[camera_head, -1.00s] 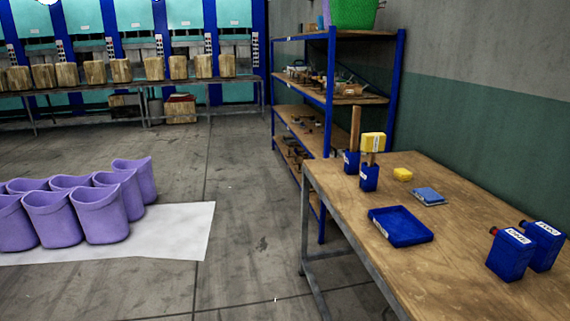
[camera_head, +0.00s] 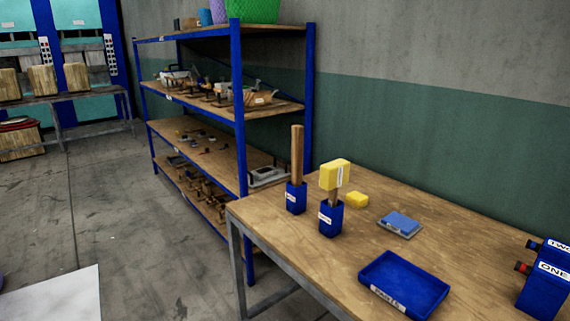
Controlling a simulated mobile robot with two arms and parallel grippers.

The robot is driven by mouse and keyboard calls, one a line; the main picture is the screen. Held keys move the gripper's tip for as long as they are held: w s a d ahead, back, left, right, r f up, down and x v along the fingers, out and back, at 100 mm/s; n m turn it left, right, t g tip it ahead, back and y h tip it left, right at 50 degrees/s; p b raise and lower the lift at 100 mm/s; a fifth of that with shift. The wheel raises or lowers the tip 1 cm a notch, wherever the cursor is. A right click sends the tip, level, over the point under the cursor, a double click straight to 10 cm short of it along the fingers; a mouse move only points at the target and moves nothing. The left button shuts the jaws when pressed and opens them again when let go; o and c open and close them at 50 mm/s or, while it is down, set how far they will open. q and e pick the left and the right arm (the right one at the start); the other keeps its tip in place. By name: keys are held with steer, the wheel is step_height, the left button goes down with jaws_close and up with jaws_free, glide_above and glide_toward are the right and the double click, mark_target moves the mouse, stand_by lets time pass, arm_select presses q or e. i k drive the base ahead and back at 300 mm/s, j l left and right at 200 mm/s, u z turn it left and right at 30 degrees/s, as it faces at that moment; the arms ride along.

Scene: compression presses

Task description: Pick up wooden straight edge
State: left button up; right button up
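A tall plain wooden piece (camera_head: 297,152) stands upright in a small blue holder (camera_head: 296,198) at the table's far left corner. It may be the straight edge; I cannot read the holder's label. Beside it, a second blue holder (camera_head: 331,218) holds a wooden-handled tool with a yellow block head (camera_head: 335,174). Both stand on the wooden table (camera_head: 300,258). Neither of my grippers shows in the head view.
The table also bears a yellow block (camera_head: 357,200), a blue sponge-like pad (camera_head: 400,223), a blue tray (camera_head: 402,284) and blue containers (camera_head: 545,290) at the right. A blue-framed shelf (camera_head: 238,110) stands behind it. The floor (camera_head: 125,215) at left is mostly clear.

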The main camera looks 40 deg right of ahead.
mark_target(297, 131)
steer(key=i+z, duration=0.3)
steer(key=z, duration=0.15)
steer(key=i+j+z, duration=0.25)
steer(key=z, duration=0.2)
steer(key=i+j+z, duration=0.3)
steer(key=z, duration=0.15)
